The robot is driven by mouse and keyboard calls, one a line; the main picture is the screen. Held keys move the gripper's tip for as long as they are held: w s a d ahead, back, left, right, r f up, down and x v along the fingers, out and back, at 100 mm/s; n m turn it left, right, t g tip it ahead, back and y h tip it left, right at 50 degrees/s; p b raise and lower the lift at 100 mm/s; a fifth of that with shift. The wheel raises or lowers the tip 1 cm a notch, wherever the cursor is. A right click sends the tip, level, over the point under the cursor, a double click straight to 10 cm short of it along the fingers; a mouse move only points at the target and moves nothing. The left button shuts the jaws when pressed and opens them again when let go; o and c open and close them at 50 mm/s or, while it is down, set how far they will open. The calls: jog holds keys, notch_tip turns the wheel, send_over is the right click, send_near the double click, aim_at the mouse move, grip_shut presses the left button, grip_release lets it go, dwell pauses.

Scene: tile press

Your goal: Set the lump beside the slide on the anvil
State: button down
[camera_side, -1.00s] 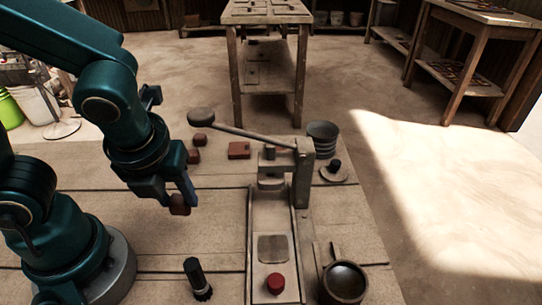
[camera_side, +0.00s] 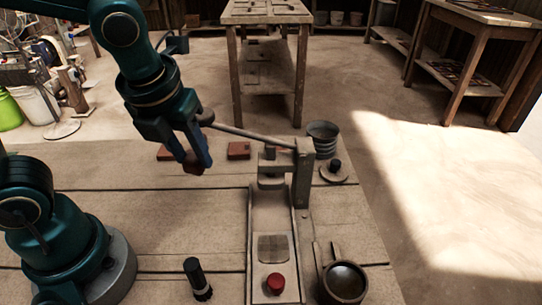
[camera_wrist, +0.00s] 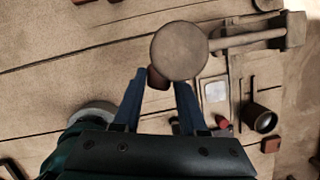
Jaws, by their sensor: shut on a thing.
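My gripper (camera_side: 197,165) is shut on a red-brown lump (camera_side: 193,163) and holds it in the air, left of the press. In the wrist view, the lump (camera_wrist: 155,78) shows between my fingers (camera_wrist: 158,82), partly hidden by the lever's round knob (camera_wrist: 180,50). The slide is a pale channel (camera_side: 270,215) running forward from under the press head (camera_side: 271,182). A grey square plate (camera_side: 273,247) lies in it, with a red knob (camera_side: 276,283) in front. The plate also shows in the wrist view (camera_wrist: 215,91). I cannot tell which part is the anvil.
The press lever (camera_side: 250,134) reaches left from the press post (camera_side: 303,175) to close by my gripper. A flat red block (camera_side: 239,150) lies behind. A dark brush (camera_side: 197,279), a round pan (camera_side: 344,282) and a ribbed pot (camera_side: 322,138) stand around.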

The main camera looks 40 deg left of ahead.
jog(key=w+d+m+h, duration=0.25)
jog(key=d+m, duration=0.25)
jog(key=d, duration=0.9)
jog(key=shift+m+y, duration=0.3)
jog(key=shift+y, duration=0.15)
jog(key=f, duration=1)
jog(key=shift+w+d, duration=0.1)
jog(key=shift+d, duration=0.1)
jog(key=shift+f, duration=0.15)
jog(key=shift+c, duration=2.3)
grip_release()
